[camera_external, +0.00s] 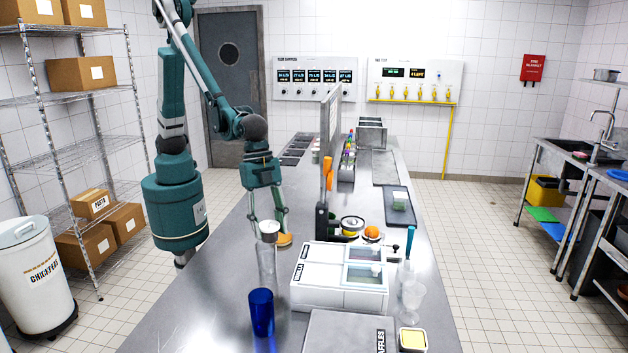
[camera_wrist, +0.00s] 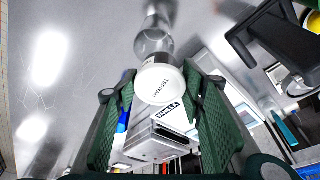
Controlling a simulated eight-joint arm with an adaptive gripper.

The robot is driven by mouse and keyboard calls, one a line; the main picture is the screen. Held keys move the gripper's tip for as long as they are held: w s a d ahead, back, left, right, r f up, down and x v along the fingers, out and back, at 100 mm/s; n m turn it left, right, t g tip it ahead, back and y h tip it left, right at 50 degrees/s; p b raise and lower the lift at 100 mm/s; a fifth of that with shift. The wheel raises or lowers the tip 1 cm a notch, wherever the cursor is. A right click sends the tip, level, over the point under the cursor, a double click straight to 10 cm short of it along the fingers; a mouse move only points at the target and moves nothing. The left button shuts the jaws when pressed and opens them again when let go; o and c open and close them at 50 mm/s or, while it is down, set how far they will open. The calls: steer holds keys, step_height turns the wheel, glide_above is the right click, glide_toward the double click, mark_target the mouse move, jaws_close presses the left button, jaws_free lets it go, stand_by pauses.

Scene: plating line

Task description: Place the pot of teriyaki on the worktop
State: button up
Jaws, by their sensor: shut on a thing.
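The pot of teriyaki (camera_wrist: 160,84) has a round white lid with its name on it. In the wrist view it sits between the two green fingers of my gripper (camera_wrist: 158,105), which is shut on it. In the external view my gripper (camera_external: 268,222) points down over the left part of the steel worktop (camera_external: 190,310), with the white top of the pot (camera_external: 269,227) between the fingertips. The pot's lower part is hard to make out against a clear glass vessel (camera_external: 267,265). I cannot tell whether the pot touches the worktop.
A blue cup (camera_external: 262,312) stands in front of the clear vessel. A white vanilla box (camera_external: 325,290) is to the right, with a waffles box (camera_external: 345,335) nearer the camera. A black stand with an orange handle (camera_external: 328,173) rises behind. The worktop's left front is bare.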

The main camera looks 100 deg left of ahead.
steer(key=w+a+r+n, duration=0.1)
steer(key=w+a+n, duration=0.1)
steer(key=a, duration=1)
steer(key=w+a+r+n+t+y+b, duration=0.1)
steer(key=w+a, duration=0.2)
steer(key=a, duration=1)
steer(key=w+a+r+n, duration=0.2)
steer(key=a, duration=1)
steer(key=s+a+r+n+y, duration=0.1)
steer(key=s+a+n, duration=0.3)
steer(key=a, duration=1.9)
steer(key=s+a+r+n+y, duration=0.1)
steer(key=s+a+r+n, duration=0.3)
steer(key=a, duration=1.9)
steer(key=s+a+f+n+y, duration=0.15)
steer(key=a+n, duration=0.45)
steer(key=a, duration=1.8)
step_height(320, 180, down, 10)
steer(key=s+a+n, duration=0.1)
steer(key=shift+s+a+g, duration=0.15)
steer(key=shift+a+g, duration=0.15)
steer(key=shift+g, duration=0.1)
steer(key=shift+r, duration=0.1)
